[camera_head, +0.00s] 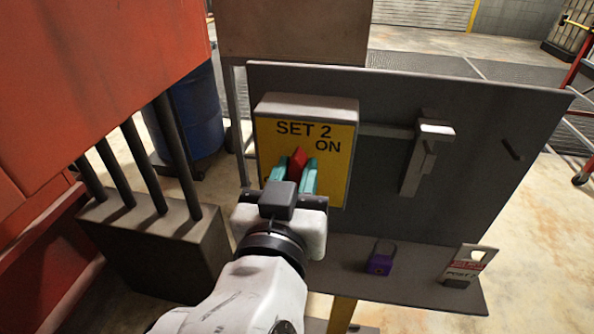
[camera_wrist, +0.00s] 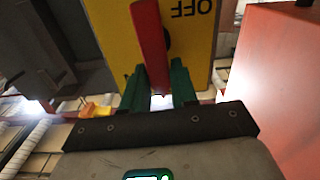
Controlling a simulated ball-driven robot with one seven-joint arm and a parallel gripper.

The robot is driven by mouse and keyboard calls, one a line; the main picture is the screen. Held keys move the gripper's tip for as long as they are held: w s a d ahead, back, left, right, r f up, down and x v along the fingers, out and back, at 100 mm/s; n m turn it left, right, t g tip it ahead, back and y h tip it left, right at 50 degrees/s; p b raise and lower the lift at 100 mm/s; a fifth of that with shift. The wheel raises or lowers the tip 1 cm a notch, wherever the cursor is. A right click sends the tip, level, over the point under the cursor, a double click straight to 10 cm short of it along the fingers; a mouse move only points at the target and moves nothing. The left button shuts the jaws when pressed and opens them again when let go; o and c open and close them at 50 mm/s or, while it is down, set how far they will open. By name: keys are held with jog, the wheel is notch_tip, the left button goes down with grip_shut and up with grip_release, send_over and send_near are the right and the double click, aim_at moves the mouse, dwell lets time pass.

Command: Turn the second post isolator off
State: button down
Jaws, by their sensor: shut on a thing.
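The SET 2 isolator is a grey box with a yellow face (camera_head: 335,172), fixed to the left part of a dark upright panel. "ON" is printed at its upper right; "OFF" shows upside down on the yellow face in the wrist view (camera_wrist: 205,40). Its red handle (camera_head: 298,161) also shows in the wrist view (camera_wrist: 149,45). My gripper (camera_head: 291,178) has its teal fingers on either side of the handle and is shut on it. The gripper covers the lower left of the face in the head view.
A purple padlock (camera_head: 380,258) and a tag (camera_head: 468,265) are on the ledge below the dark panel (camera_head: 490,150). A grey bracket (camera_head: 420,155) is on the panel to the right. A red machine (camera_head: 90,80) and dark block with rods (camera_head: 165,245) stand close at left.

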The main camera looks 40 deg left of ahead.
jog(key=n+p, duration=0.1)
jog(key=n, duration=0.2)
jog(key=shift+s+a+n+p, duration=0.2)
jog(key=shift+a+n+p, duration=0.15)
jog(key=shift+n+p, duration=0.05)
jog(key=shift+s+a+f+n+p, duration=0.4)
jog(key=shift+n+p, duration=0.65)
jog(key=shift+n, duration=1.2)
jog(key=shift+w+a+f+n+p, duration=0.15)
jog(key=shift+f+n+p, duration=0.75)
jog(key=shift+n, duration=1.3)
jog(key=shift+s+a+f+n+p, duration=0.3)
jog(key=shift+n+p, duration=0.95)
jog(key=shift+n, duration=1)
jog(key=c, duration=1)
grip_release()
jog(key=shift+o, duration=0.2)
jog(key=shift+r, duration=0.1)
jog(key=b+v, duration=0.2)
jog(key=v, duration=0.8)
jog(key=shift+s+d, duration=0.2)
jog(key=shift+s, duration=0.15)
